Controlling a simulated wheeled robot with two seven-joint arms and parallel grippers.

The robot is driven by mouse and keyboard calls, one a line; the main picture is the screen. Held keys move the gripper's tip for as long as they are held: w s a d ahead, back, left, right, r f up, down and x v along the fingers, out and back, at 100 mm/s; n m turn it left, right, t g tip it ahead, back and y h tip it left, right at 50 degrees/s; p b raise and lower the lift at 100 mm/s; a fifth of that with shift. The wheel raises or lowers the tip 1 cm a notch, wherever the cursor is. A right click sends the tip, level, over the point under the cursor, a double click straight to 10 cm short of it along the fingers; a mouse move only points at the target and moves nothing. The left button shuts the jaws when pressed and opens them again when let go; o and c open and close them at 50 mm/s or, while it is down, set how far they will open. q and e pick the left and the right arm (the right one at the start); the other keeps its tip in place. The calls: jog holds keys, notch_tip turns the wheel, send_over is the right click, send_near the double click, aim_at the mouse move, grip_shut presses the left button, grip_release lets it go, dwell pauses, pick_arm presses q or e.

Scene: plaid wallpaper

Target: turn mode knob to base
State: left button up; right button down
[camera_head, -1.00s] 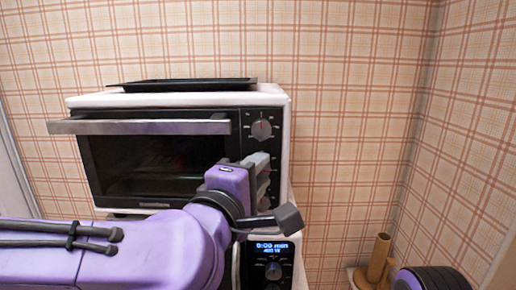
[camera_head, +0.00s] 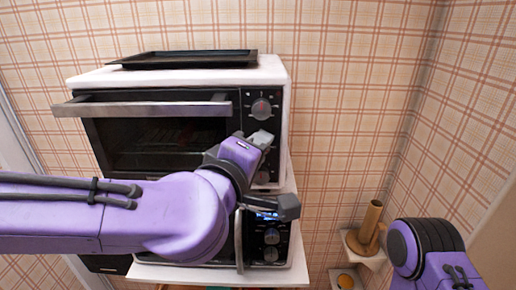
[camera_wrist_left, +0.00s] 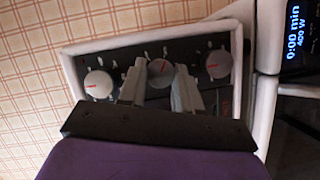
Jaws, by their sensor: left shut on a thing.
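The white toaster oven (camera_head: 285,72) has a dark control panel with a column of round silver knobs. The top knob (camera_head: 262,109) shows above my left gripper (camera_head: 262,139), and the lower knob (camera_head: 262,177) is partly hidden below it. In the left wrist view the panel lies sideways. There my left gripper (camera_wrist_left: 160,76) has its two grey fingers on either side of the middle knob (camera_wrist_left: 161,70), shut on it. The middle knob's red mark points up and slightly right in that view. The panel labels are too small to read. My right gripper is outside the view.
A black tray (camera_head: 185,59) lies on the oven. The oven's handle bar (camera_head: 145,108) sticks out in front. A microwave with a blue display (camera_head: 267,216) stands below. Brown cylinders (camera_head: 370,222) stand at the right. My right arm (camera_head: 430,248) is at the lower right.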

pick_arm(q)
jog(key=shift+f, duration=0.1)
jog(key=o, duration=1)
jog(key=shift+o, duration=0.2)
jog(key=b+v, duration=0.2)
jog(key=v, duration=0.8)
jog(key=shift+s, duration=0.25)
